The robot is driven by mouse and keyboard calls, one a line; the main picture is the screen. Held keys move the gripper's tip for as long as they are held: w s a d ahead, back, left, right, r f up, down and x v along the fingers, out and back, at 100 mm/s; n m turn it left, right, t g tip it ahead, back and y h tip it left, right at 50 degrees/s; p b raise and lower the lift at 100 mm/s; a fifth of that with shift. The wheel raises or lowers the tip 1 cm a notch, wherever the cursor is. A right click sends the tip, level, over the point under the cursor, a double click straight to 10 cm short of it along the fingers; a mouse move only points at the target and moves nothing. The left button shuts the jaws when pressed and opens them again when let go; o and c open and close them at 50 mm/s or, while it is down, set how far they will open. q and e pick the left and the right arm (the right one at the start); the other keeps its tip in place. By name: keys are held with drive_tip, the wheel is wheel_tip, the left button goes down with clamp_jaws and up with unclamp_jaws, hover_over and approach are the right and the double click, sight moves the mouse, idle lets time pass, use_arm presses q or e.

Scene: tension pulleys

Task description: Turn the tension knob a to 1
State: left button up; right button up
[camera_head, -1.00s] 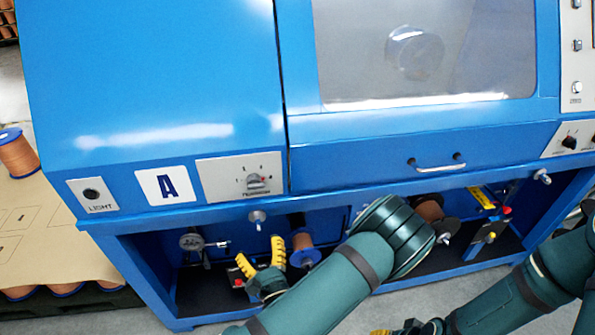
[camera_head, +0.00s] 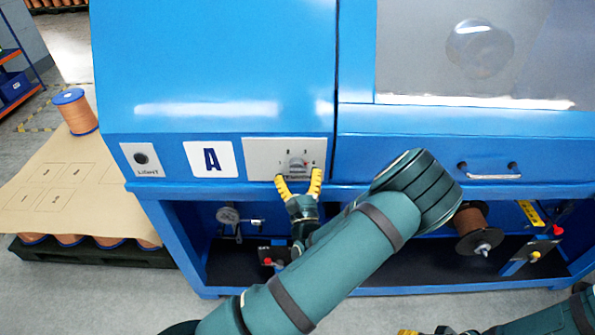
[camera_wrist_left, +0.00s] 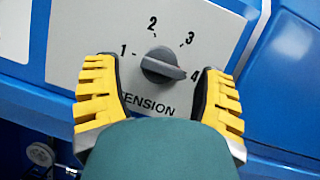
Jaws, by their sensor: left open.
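The tension knob (camera_head: 297,164) sits on a light panel beside the letter A plate (camera_head: 209,159) on the blue machine. In the left wrist view the dark grey knob (camera_wrist_left: 160,66) shows clearly, with marks 1 to 4 around it; its bar lies toward 4. My left gripper (camera_head: 299,178) is open, its yellow fingers just below the knob in the head view. In the wrist view the fingers stand either side of the knob, apart from it. Only a scrap of my right gripper (camera_head: 408,332) shows at the bottom edge.
A light button panel (camera_head: 141,159) is left of the letter plate. A drawer handle (camera_head: 489,172) sticks out at the right. The open bay below holds a copper spool (camera_head: 470,222) and fittings. A cardboard-topped pallet (camera_head: 60,185) stands at the left.

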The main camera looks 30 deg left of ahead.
use_arm(q)
drive_tip(key=shift+w+a+r, duration=0.25)
drive_tip(key=shift+w+a, duration=0.15)
drive_tip(key=shift+w, duration=0.1)
drive_tip(key=c, duration=1.1)
